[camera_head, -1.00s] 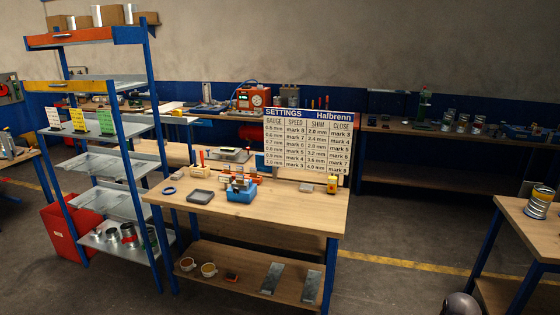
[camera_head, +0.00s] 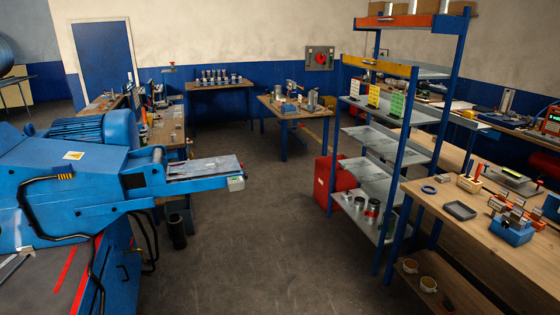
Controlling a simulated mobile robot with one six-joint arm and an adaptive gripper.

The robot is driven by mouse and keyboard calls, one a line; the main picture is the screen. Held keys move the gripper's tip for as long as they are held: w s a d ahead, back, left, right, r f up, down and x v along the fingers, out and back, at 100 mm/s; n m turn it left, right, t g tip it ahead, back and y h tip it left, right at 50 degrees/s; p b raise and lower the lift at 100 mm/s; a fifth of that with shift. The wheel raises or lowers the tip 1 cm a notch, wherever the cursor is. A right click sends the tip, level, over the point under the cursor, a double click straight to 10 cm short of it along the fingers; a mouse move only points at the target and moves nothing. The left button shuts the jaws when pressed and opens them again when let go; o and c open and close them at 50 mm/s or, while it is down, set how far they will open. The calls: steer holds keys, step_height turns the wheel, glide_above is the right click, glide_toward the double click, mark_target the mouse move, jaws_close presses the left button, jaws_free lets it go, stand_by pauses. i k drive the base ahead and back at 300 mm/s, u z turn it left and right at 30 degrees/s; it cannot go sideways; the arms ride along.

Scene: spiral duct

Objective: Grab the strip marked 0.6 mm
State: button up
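No strip with a readable 0.6 mm mark shows. A blue holder (camera_head: 513,228) on the wooden workbench (camera_head: 455,225) at the right carries pieces with small pale labels, too small to read. A white card (camera_head: 354,89), a yellow card (camera_head: 374,95) and a green card (camera_head: 397,104) stand on the shelf rack; their print is unreadable. My gripper is not in view.
A large blue machine (camera_head: 75,165) fills the left, its flat arm (camera_head: 205,172) reaching inward. The shelf rack (camera_head: 388,150) stands right of centre, with a red bin (camera_head: 335,185) beside it. Grey floor (camera_head: 250,240) is open between machine and rack.

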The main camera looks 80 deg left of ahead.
mark_target(215, 163)
steer(key=u, duration=0.35)
steer(key=k, duration=0.15)
steer(key=u, duration=3.35)
steer(key=i, duration=1.55)
steer(key=u, duration=0.05)
